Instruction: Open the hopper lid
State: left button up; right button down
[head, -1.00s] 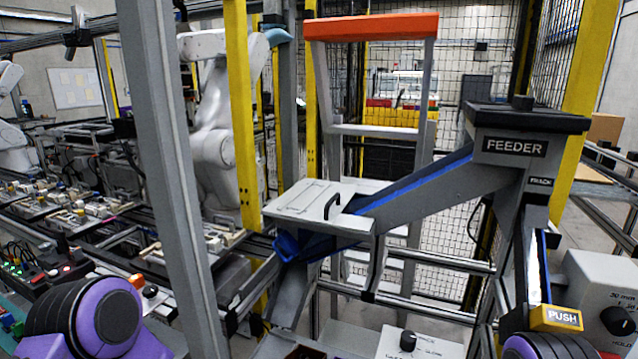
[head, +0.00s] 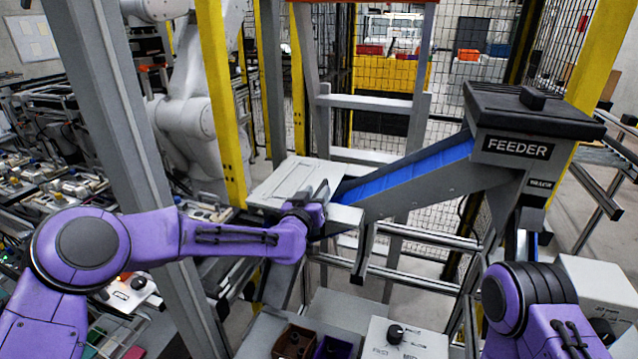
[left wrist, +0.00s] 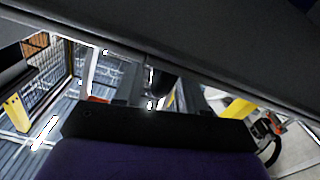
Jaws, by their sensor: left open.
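The hopper lid (head: 287,184) is a flat light-grey panel at the lower end of the feeder chute, lying level and closed. Its black bar handle, clear in the earlier head view, is now largely hidden by my left gripper (head: 322,190). That gripper is open, with its dark fingers at the handle's place near the lid's right side. I cannot tell whether they touch the handle. In the left wrist view, the dark gripper body (left wrist: 160,125) fills the lower middle, and a large dark grey surface crosses the top. My right gripper is out of view.
The chute (head: 415,182) with its blue belt rises right to the black-topped feeder box (head: 515,140). A grey post (head: 125,150) stands left, crossed by my left arm. A control box with a black knob (head: 395,334) and brown and purple bins (head: 293,343) sit below.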

pick_arm(q)
jog(key=shift+x, duration=0.75)
grip_shut()
